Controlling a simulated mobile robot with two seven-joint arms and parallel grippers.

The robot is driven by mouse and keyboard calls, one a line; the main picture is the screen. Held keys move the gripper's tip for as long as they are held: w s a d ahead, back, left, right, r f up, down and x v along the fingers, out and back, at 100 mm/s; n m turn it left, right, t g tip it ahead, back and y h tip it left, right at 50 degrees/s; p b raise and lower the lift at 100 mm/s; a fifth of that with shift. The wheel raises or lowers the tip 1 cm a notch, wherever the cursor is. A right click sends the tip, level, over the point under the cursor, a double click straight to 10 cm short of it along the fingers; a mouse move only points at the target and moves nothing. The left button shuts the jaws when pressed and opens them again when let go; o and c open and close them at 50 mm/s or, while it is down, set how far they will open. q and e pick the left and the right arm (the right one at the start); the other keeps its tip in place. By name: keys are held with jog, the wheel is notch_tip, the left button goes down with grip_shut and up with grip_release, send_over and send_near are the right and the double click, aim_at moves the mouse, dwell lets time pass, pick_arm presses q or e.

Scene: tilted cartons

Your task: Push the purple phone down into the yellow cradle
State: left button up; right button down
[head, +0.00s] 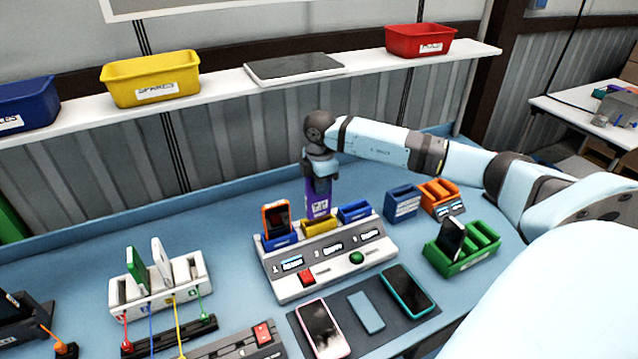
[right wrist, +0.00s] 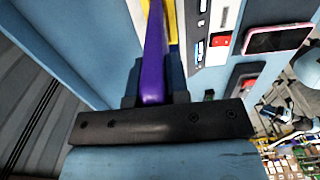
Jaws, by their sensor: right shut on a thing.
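The purple phone (head: 317,204) stands about upright at the middle of the white dock, in line with the yellow cradle (head: 321,226). Its lower end meets the cradle's top edge in the head view; I cannot tell how deep it sits. My right gripper (head: 319,186) points down and is shut on the phone's upper part. In the right wrist view the purple phone (right wrist: 153,62) shows edge-on between the dark fingers (right wrist: 152,92), with a strip of the yellow cradle (right wrist: 173,22) beside it. My left gripper is not in view.
The white dock (head: 330,265) also has blue cradles on both sides; the left one holds an orange phone (head: 276,217). Phones lie on a dark mat (head: 370,325) in front. A green rack (head: 462,250) stands right. A shelf with bins runs behind.

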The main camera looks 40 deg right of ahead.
jog(key=shift+f+b, duration=0.85)
jog(key=shift+f, duration=0.7)
jog(key=shift+f+b, duration=0.45)
jog(key=shift+f, duration=0.4)
jog(key=shift+f+b, duration=0.3)
jog(key=shift+f, duration=0.2)
jog(key=c, duration=0.6)
grip_release()
jog(key=shift+r, duration=0.1)
